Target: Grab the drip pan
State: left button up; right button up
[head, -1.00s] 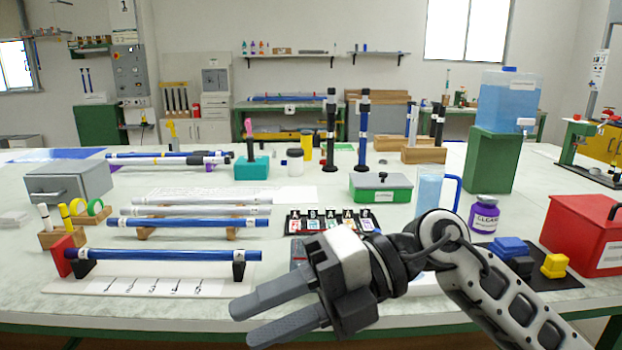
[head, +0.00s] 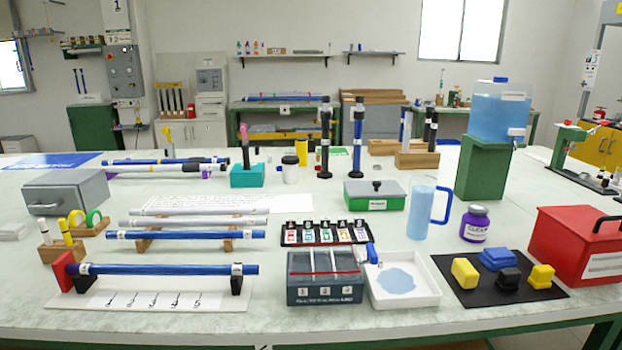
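The drip pan appears to be the shallow white square tray (head: 430,298) near the front edge of the table, right of centre. A light blue puddle (head: 397,281) lies in it. The pan sits flat on the table against or very close to the right side of a dark grey box (head: 325,294); I cannot tell whether they touch. A small blue tap-like piece (head: 372,254) stands at the pan's back left corner. Neither of my grippers shows in the head view, and nothing covers the pan.
A black mat (head: 455,285) with yellow, blue and black blocks lies right of the pan. A blue-handled pitcher (head: 422,212) and purple jar (head: 476,226) stand behind. A red box (head: 575,246) is far right. A blue rod (head: 165,269) rests on stands at left.

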aim_at(404, 281)
jog(key=u, duration=3.65)
jog(key=k, duration=1.65)
jog(key=z, duration=1.95)
